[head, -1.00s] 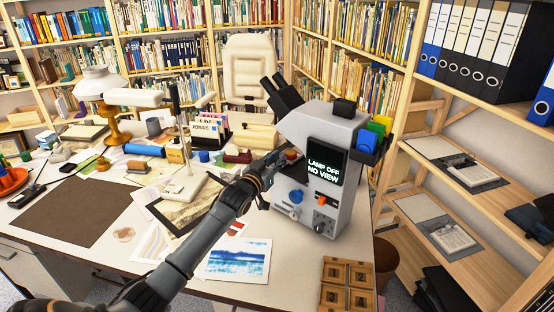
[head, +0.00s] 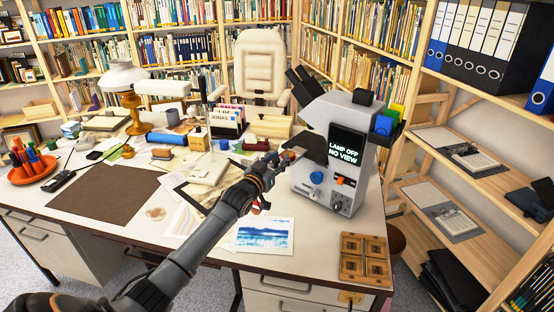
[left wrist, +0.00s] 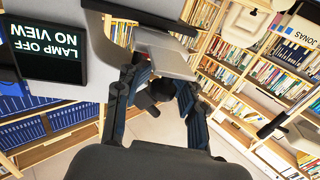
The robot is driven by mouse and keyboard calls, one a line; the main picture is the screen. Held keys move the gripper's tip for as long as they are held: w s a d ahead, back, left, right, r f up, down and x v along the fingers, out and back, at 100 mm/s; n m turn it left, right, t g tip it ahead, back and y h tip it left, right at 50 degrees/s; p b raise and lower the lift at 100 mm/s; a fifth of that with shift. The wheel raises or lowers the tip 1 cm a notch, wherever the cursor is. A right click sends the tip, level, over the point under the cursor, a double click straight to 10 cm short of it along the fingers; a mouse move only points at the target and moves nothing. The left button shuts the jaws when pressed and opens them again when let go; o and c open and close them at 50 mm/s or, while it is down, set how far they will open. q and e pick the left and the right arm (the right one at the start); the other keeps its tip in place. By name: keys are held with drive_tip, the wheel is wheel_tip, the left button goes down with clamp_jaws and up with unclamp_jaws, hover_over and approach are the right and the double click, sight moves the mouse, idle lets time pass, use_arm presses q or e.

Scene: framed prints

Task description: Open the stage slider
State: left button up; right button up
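The white microscope (head: 325,125) stands at the right end of the desk, its screen (head: 346,146) reading "LAMP OFF NO VIEW". A dark stage plate (head: 309,146) juts from its left side. My left gripper (head: 288,156) is at the left edge of this stage, fingers toward the microscope. In the left wrist view the gripper (left wrist: 160,88) has its two fingers apart. A grey microscope part (left wrist: 163,56) lies just past the fingertips; I cannot tell whether they touch it. I cannot make out the slider clearly. My right gripper is not in view.
Below the stage are a blue knob (head: 316,178) and an orange switch (head: 346,181). A blue print (head: 264,236) and a wooden compartment box (head: 364,258) lie in front. A card box (head: 226,122) and a lamp (head: 126,84) stand further left. Shelves (head: 480,165) border the right.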

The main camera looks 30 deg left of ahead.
use_arm(q)
drive_tip(key=shift+s, duration=0.3)
drive_tip(key=s, duration=1.1)
drive_tip(key=shift+s+d, duration=0.25)
drive_tip(key=shift+d, duration=0.2)
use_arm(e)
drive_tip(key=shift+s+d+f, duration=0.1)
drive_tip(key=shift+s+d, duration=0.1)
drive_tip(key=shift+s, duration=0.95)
